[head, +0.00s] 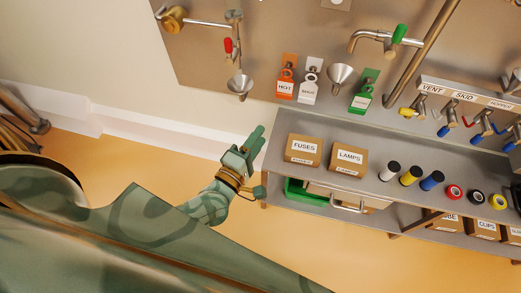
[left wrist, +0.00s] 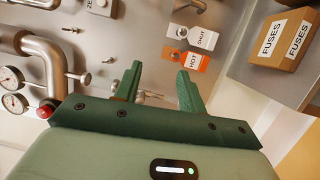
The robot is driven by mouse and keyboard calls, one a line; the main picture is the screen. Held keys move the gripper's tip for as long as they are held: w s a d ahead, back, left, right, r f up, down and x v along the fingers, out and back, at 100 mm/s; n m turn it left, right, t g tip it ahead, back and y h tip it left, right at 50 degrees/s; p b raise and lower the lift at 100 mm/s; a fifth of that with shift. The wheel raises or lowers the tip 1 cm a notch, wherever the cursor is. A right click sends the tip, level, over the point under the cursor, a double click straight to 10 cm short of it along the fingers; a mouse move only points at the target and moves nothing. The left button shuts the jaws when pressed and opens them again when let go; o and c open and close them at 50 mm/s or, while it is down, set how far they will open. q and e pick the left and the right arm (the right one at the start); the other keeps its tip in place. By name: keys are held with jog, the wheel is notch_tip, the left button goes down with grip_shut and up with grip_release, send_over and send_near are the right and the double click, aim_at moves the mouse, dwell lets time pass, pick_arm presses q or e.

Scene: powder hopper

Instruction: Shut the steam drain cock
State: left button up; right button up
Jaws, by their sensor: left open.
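A small cock with a red lever (head: 228,45) sits on a thin pipe on the back panel, above a metal funnel (head: 239,84). The lever hangs down beside the pipe. A second cock with a green lever (head: 399,33) stands farther right above another funnel (head: 340,74). No label that I can read says which one is the steam drain. My left gripper (head: 254,138) is open and empty, below the first funnel and left of the shelf. The left wrist view shows its two fingers apart (left wrist: 158,84), pointing at the panel. My right gripper is out of view.
An orange HOT tag (head: 286,88), a white tag (head: 308,91) and a green tag (head: 363,100) hang on the panel. FUSES (head: 303,150) and LAMPS (head: 349,159) boxes stand on the shelf. Gauges (left wrist: 12,78) and a bent pipe (left wrist: 48,60) are left in the wrist view.

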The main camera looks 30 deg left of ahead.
pick_arm(q)
jog(key=shift+s+d+f+m+g+h, duration=0.15)
jog(key=shift+s+d+f+m, duration=0.1)
jog(key=shift+f+m, duration=0.2)
jog(key=shift+s+d+f+m+g+h, duration=0.15)
jog(key=shift+s+d+f+m, duration=0.1)
jog(key=shift+f+m, duration=0.15)
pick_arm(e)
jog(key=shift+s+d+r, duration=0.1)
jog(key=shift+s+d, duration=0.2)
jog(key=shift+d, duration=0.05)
